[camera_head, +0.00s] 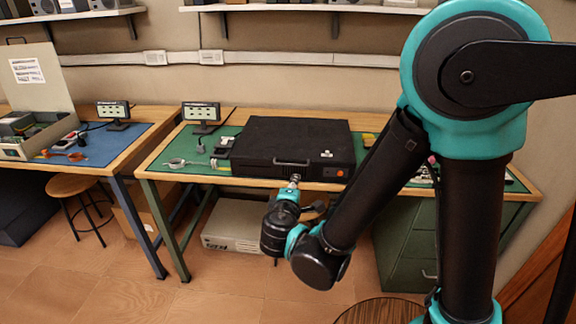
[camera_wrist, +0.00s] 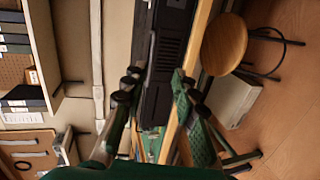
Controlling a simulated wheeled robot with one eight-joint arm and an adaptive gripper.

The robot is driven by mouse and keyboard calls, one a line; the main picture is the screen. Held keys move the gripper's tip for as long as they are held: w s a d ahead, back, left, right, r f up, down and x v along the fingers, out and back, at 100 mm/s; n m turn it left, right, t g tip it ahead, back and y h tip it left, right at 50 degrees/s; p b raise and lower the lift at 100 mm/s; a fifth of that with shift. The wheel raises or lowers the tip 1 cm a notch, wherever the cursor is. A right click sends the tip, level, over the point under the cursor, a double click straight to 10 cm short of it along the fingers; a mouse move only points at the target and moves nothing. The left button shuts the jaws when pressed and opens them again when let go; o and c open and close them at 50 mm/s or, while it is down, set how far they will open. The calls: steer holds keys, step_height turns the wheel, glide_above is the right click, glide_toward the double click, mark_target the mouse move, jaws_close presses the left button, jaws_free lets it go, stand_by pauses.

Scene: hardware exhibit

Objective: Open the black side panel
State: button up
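A black case (camera_head: 296,139) lies flat on the green-topped workbench, with a handle (camera_head: 291,163) and a small orange-and-white label on its front face. Its flat black top shows no visible gap, and I cannot tell which face is the side panel. My gripper (camera_head: 292,182) is just in front of the case, below the handle; contact cannot be told. In the wrist view the black case (camera_wrist: 166,62), with vent slots, shows sideways beyond my gripper (camera_wrist: 156,92). The two fingers are spread apart with nothing visibly held between them.
A small display (camera_head: 201,113) and a metal tool (camera_head: 188,163) are left of the case. A stool (camera_head: 75,187) and a pale box (camera_head: 236,225) stand below the benches. A green drawer cabinet (camera_head: 407,255) is at right. The bench edge is close to my gripper.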

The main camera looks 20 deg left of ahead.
mark_target(288, 164)
steer(key=s+a+n+y, duration=0.1)
steer(key=s+a, duration=0.1)
steer(key=a, duration=0.1)
steer(key=shift+t, duration=0.3)
steer(key=x, duration=1.7)
steer(key=shift+a+r, duration=0.15)
steer(key=shift+r, duration=0.1)
jaws_close()
